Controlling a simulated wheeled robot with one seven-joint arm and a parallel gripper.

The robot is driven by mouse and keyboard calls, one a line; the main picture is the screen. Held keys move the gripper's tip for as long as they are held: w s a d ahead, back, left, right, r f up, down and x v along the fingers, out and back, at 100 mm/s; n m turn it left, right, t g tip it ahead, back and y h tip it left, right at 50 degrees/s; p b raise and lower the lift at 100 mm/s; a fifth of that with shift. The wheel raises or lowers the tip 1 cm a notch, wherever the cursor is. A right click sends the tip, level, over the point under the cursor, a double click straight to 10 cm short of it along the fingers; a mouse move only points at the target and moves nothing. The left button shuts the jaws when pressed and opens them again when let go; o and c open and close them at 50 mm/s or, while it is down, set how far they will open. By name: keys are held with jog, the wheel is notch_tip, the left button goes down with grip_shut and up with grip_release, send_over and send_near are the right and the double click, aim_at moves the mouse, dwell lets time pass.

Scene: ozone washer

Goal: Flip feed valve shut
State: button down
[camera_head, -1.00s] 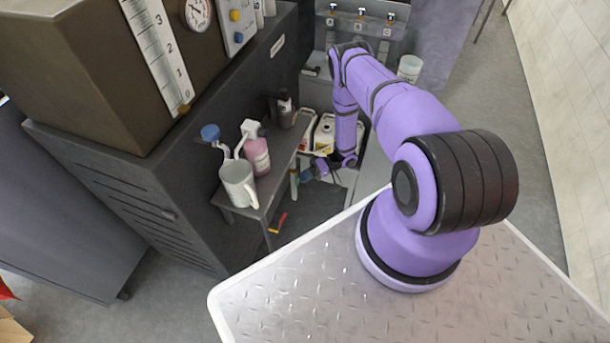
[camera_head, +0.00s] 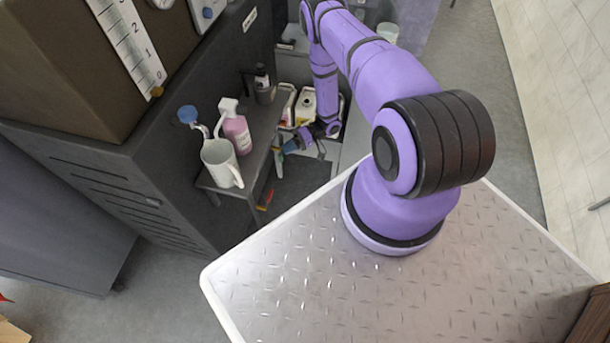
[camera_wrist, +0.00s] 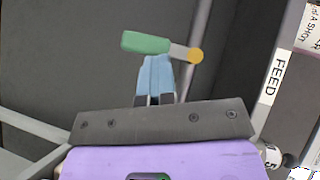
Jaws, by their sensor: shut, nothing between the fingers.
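The feed valve shows in the wrist view as a lever with a green grip (camera_wrist: 145,42) and a grey shank ending at a yellow round hub (camera_wrist: 195,55). It lies nearly crosswise, tilted slightly. My gripper (camera_wrist: 157,62) has its blue fingers together, with nothing held between them. The fingertips are right below the green grip in the picture; I cannot tell whether they touch it. A white "FEED" label (camera_wrist: 275,78) is to the right.
A blue-handled tap (camera_head: 187,114) sticks out from the dark cabinet. White containers (camera_head: 305,105) stand behind my gripper.

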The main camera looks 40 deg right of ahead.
jog(key=s+a+r, duration=0.1)
jog(key=s+a, duration=0.2)
jog(key=s, duration=1.2)
jog(key=shift+s, duration=0.1)
